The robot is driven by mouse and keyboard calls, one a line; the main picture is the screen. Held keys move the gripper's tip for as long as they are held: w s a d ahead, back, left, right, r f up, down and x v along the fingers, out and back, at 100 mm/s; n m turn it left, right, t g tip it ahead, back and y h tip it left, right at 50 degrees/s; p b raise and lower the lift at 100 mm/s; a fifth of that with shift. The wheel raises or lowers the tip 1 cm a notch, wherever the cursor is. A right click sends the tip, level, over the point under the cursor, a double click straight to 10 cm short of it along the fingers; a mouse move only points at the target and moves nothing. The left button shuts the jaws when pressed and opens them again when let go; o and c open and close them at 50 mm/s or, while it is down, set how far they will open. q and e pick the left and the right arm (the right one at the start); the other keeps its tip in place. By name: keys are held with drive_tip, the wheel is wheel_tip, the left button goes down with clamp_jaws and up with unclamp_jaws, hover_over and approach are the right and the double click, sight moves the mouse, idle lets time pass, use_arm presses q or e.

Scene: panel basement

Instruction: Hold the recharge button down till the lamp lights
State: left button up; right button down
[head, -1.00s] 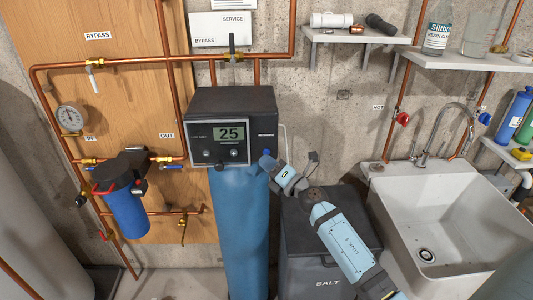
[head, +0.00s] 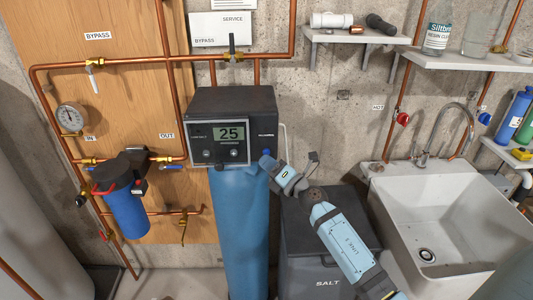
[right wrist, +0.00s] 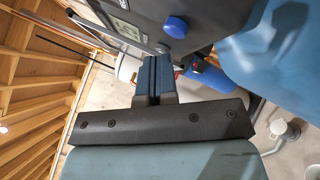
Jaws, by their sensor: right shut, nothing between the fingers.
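The softener's dark control head (head: 233,105) sits on a tall blue tank (head: 240,230), and its display (head: 229,134) reads 25. The round blue recharge button (right wrist: 175,27) is on the front panel in the right wrist view; in the head view it (head: 266,152) is small at the panel's right side. My right gripper (right wrist: 157,62) is shut and empty, its dark blue fingertips close to the button. In the wrist view they appear beside it, not clearly touching. In the head view the right gripper (head: 267,163) is just below the button. No lit lamp can be made out. My left gripper is out of view.
A dark salt bin (head: 315,255) stands right of the tank, below my right arm. A white sink (head: 440,215) is further right. Copper pipes (head: 150,62) and a blue filter (head: 127,208) are at the left. Shelves (head: 355,38) hang above right.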

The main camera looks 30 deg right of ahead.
drive_tip(key=shift+w, duration=0.1)
idle(0.5)
drive_tip(key=shift+w+d, duration=0.25)
drive_tip(key=shift+w, duration=0.05)
drive_tip(key=shift+w+d, duration=0.15)
drive_tip(key=shift+w, duration=0.15)
idle(0.7)
drive_tip(key=shift+s, duration=0.1)
idle(2.8)
drive_tip(key=shift+s+a, duration=0.4)
drive_tip(key=shift+s, duration=0.2)
drive_tip(key=s+a, duration=0.1)
drive_tip(key=s+p, duration=0.1)
drive_tip(key=s+a, duration=0.1)
drive_tip(key=s, duration=0.1)
drive_tip(key=shift+s+a+p, duration=0.1)
drive_tip(key=shift+a+p, duration=0.2)
